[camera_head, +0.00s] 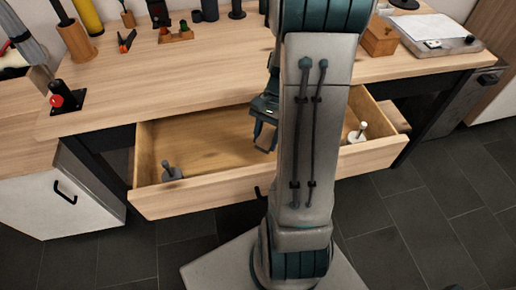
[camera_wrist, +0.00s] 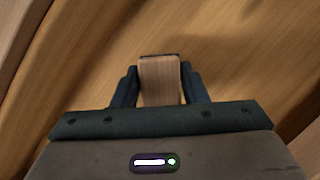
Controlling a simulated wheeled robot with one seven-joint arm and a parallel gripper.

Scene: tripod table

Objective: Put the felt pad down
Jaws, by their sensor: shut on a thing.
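My gripper (camera_head: 264,137) hangs over the open drawer (camera_head: 200,192), near its middle, partly hidden by my arm in the head view. In the wrist view my gripper (camera_wrist: 160,88) is shut on a small tan, wood-coloured block with a thin dark far edge, which I take to be the felt pad (camera_wrist: 160,76). Wooden boards fill the view behind the block. I cannot tell whether it touches the drawer floor. The block cannot be made out in the head view.
Inside the drawer, a grey-based peg (camera_head: 171,172) stands at the left and a white-based peg (camera_head: 357,133) at the right. The drawer floor (camera_head: 215,140) left of my gripper is bare. A wooden box (camera_head: 380,40) and several tools stand on the tabletop (camera_head: 200,80).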

